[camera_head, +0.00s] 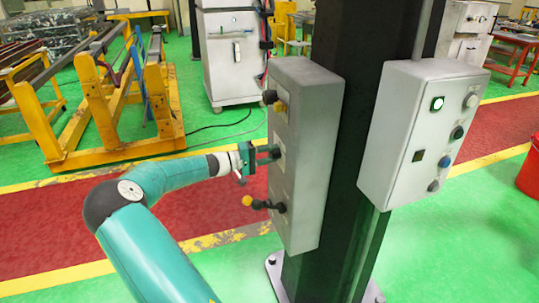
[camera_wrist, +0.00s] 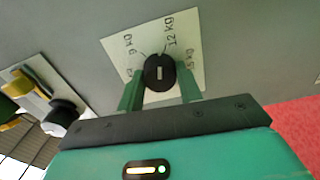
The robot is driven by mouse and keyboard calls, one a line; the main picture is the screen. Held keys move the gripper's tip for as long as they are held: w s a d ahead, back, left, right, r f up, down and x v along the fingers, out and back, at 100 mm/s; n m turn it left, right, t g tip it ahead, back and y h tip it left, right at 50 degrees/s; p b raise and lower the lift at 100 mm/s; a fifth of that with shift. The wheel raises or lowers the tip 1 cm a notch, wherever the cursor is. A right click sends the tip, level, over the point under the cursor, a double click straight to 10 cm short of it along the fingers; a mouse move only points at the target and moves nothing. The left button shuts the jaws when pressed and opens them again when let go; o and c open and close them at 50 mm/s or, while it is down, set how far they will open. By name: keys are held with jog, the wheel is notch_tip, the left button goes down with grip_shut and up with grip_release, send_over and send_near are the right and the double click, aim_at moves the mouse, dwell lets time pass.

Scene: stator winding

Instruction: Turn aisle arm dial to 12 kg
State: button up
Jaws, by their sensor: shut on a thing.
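The dial (camera_wrist: 160,72) is a round black knob with a short pale mark on its face, on a cream label (camera_wrist: 128,48) marked in kg. "12 KG" is written above and right of the knob; the other markings are hard to read. The pale mark looks nearly upright in the wrist view, and I cannot tell which value it shows. My gripper (camera_wrist: 160,84) has its green fingers on both sides of the knob, shut on it. In the head view my gripper (camera_head: 268,155) meets the left face of the grey box (camera_head: 318,135), and the dial is mostly hidden.
Above the dial is a black-and-yellow control (camera_head: 276,102); below it is a lever with a yellow ball (camera_head: 247,201). The box is fixed to a dark column (camera_head: 368,85). A second control box (camera_head: 405,150) with buttons is on the right. A yellow rack (camera_head: 100,110) stands left.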

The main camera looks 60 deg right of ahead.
jog(key=shift+m, duration=1.2)
jog(key=o, duration=1)
jog(key=v, duration=1.4)
jog(key=shift+s, duration=0.1)
